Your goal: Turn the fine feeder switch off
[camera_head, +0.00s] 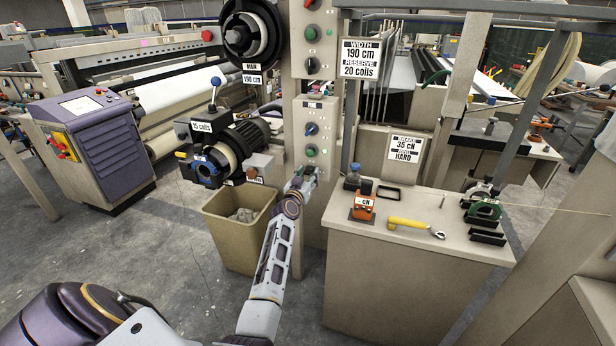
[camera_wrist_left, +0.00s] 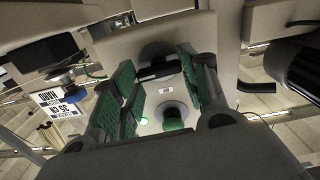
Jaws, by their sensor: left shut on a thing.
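My left gripper (camera_head: 302,178) is at the panel's lower part, just below the green lamp. In the left wrist view its green-padded fingers (camera_wrist_left: 157,72) are shut around a dark switch knob (camera_wrist_left: 155,68) on the panel face. A small label (camera_wrist_left: 165,90) and a round green button (camera_wrist_left: 173,120) show between the fingers. The knob's exact setting is partly hidden by the fingers. My right gripper is not in view.
A beige bin (camera_head: 240,230) stands below the feeder motor (camera_head: 235,145), left of the panel. A purple console (camera_head: 95,145) stands farther left. Grey floor is clear before them.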

